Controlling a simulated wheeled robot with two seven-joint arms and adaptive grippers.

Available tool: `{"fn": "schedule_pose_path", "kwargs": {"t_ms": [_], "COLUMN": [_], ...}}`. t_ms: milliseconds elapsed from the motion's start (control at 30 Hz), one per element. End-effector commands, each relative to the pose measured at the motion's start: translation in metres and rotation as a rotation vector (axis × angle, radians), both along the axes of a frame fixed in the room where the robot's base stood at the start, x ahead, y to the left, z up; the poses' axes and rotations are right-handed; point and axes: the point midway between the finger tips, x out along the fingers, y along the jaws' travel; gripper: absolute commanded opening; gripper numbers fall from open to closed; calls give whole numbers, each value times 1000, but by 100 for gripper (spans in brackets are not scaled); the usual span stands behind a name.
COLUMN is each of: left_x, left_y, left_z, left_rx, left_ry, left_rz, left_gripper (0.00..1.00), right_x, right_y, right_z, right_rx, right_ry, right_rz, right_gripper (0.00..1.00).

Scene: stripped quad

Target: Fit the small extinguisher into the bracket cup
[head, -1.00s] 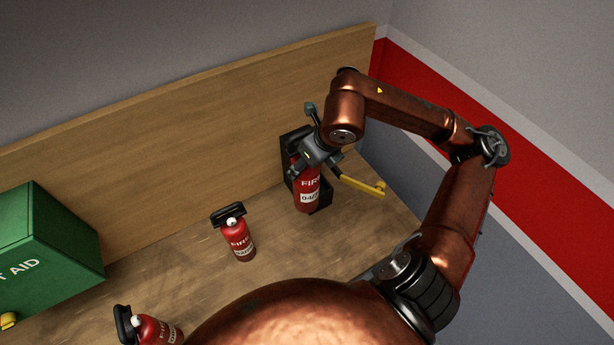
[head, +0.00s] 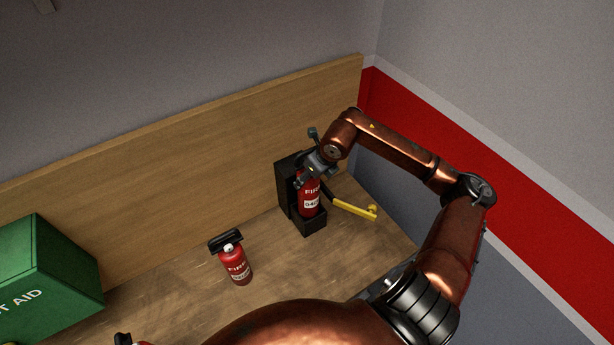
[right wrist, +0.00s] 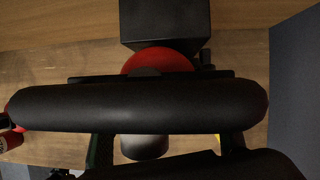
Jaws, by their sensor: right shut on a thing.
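A red extinguisher (head: 309,196) with a white label is held upright by my right gripper (head: 313,170), which is shut at its top. Its lower end is at the cup (head: 314,227) of the black bracket (head: 286,190). The cup's front wall shows below the red body; I cannot tell how deep the base sits. In the right wrist view, a black handle (right wrist: 140,108) spans the picture, with the red body (right wrist: 160,62) behind it and the black bracket (right wrist: 165,22) beyond.
A second red extinguisher (head: 236,264) stands on the wooden bench (head: 185,285), left of the bracket. A yellow bar (head: 355,209) sticks out at the bracket's right. A green first aid box (head: 45,270) is at the left. A wooden back panel (head: 180,160) stands behind.

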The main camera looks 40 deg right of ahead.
Motion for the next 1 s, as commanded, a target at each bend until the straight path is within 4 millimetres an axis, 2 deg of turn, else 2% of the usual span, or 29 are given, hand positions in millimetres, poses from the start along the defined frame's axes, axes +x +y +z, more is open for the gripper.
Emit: {"fn": "schedule_pose_path", "kwargs": {"t_ms": [67, 400, 800, 833, 1000], "left_x": [0, -1, -2, -2, -2], "left_y": [0, 0, 0, 0, 0], "left_z": [2, 20, 17, 17, 18], "left_rx": [0, 0, 0, 0, 0], "left_ry": [0, 2, 3, 3, 3], "left_rz": [0, 0, 0, 0, 0], "left_gripper": [0, 0, 0, 0, 0], "right_x": [4, 7, 7, 4, 4], "right_y": [-2, -6, -6, -6, -6], "right_z": [0, -33, -39, -42, -42], "right_rx": [2, 2, -1, -1, -1], "right_ry": [-6, -7, -7, 2, 2], "right_rz": [-1, -1, 0, 0, -1], "right_gripper": [0, 0, 0, 54, 66]}}
